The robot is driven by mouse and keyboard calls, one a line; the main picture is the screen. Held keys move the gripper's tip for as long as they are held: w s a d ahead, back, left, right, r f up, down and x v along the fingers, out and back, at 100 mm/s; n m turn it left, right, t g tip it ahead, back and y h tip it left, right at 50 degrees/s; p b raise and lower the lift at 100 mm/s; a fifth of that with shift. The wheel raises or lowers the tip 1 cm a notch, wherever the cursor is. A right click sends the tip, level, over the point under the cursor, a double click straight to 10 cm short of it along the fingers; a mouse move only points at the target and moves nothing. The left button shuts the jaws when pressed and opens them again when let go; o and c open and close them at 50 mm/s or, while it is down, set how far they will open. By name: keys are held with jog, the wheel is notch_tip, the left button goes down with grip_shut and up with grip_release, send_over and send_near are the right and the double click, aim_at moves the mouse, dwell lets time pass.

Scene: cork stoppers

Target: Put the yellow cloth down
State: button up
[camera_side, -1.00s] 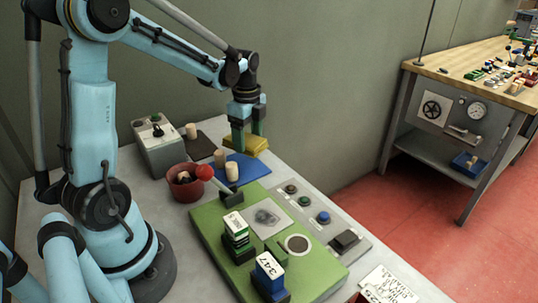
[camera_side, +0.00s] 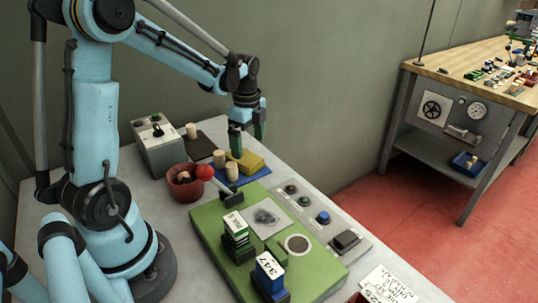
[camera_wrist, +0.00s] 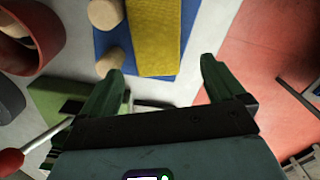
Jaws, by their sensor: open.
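The yellow cloth (camera_side: 251,161) is a folded pad lying on the blue mat (camera_side: 258,176), at the mat's far edge in the side view. In the wrist view the cloth (camera_wrist: 155,35) extends from the top edge down toward the space between my fingers. My gripper (camera_side: 248,143) is open just above and behind the cloth, its green fingers pointing down. In the wrist view my gripper (camera_wrist: 163,68) has its fingers spread apart with nothing between them.
Two cork stoppers (camera_side: 232,171) stand on the blue mat beside the cloth. A red bowl (camera_side: 184,187) and a red-knobbed lever (camera_side: 205,172) are close by. A grey control box (camera_side: 163,150) stands behind. A green board (camera_side: 215,222) with stacked blocks fills the front.

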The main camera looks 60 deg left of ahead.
aim_at(250, 158)
notch_tip(250, 158, up, 12)
jog(key=s+d+f+n+t, duration=0.2)
jog(key=s+d+n+t, duration=0.1)
jog(key=d+n, duration=0.3)
jog(key=s+d+f+n+t, duration=0.2)
jog(key=s+d+n+t, duration=0.1)
jog(key=d+n, duration=0.4)
jog(key=d+t, duration=0.1)
jog(key=d, duration=0.1)
jog(key=shift+s+d+f, duration=0.15)
jog(key=shift+s+d, duration=0.15)
jog(key=shift+d, duration=0.05)
dwell(0.5)
jog(key=c, duration=0.3)
jog(key=shift+c, duration=0.2)
